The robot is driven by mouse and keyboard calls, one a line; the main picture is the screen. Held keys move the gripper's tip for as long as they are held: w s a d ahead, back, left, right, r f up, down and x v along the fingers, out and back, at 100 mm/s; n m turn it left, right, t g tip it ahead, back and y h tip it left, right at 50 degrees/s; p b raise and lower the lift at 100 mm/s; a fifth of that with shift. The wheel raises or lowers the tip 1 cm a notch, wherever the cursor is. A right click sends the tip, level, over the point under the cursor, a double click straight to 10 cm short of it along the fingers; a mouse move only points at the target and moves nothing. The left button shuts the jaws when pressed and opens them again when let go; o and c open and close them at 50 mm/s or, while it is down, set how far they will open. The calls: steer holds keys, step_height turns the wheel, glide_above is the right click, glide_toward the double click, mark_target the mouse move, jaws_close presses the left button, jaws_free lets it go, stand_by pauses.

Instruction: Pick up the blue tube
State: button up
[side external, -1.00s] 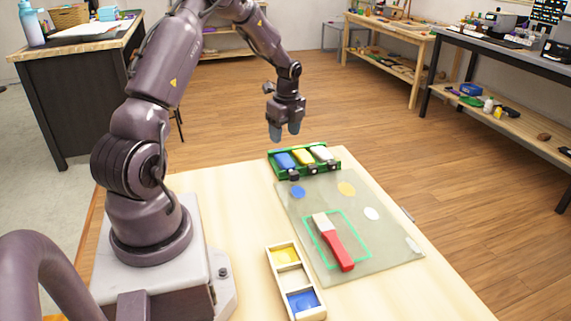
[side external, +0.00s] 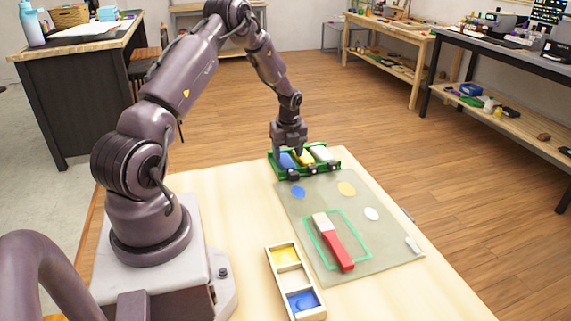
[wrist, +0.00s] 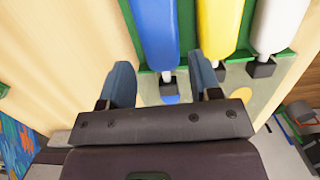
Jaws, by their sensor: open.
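The blue tube (side external: 287,161) lies in the left slot of a green rack (side external: 331,170) at the far end of the table. Its cap end points toward the mat. It also shows in the wrist view (wrist: 154,30), running from the top edge down between my fingers. My gripper (side external: 292,158) is low over the rack. In the wrist view my gripper (wrist: 161,80) is open, with one blue-grey finger on each side of the tube's line. The fingers look apart from the tube. Their exact height over it is hard to tell.
A yellow tube (wrist: 217,28) and a white tube (wrist: 278,25) lie beside the blue one in the rack. A wooden tray (side external: 273,268) with colour compartments lies nearer the camera.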

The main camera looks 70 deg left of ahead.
mark_target(287, 162)
step_height(287, 162, down, 4)
steer(key=shift+a+f, duration=0.1)
steer(key=c, duration=0.4)
